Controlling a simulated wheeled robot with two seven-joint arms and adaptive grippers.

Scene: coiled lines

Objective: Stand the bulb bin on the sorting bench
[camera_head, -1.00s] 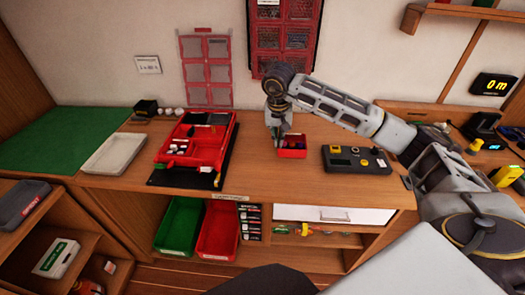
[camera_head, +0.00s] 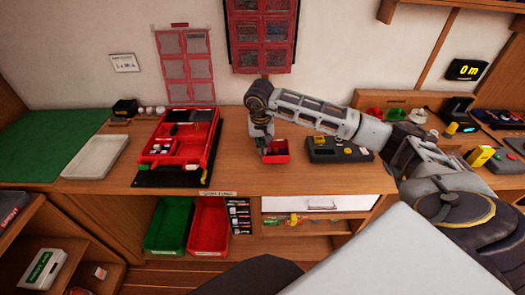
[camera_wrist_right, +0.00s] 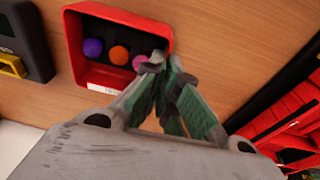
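The bulb bin (camera_head: 276,158) is a small open red bin over the middle of the sorting bench (camera_head: 262,180), left of a dark button box. In the right wrist view, the bin (camera_wrist_right: 125,82) holds purple, orange and pink balls. It looks level; whether its base touches the bench is hard to tell. My right gripper (camera_head: 266,140) is at the bin's left side. In the wrist view its green-padded fingers (camera_wrist_right: 167,65) straddle one wall of the bin near a corner and look closed on it. My left gripper is not in view.
A red organiser (camera_head: 180,145) on a black mat lies to the left, with a pale tray (camera_head: 96,157) further left. The dark button box (camera_head: 338,150) stands close on the right. Bare wood lies in front of the bin.

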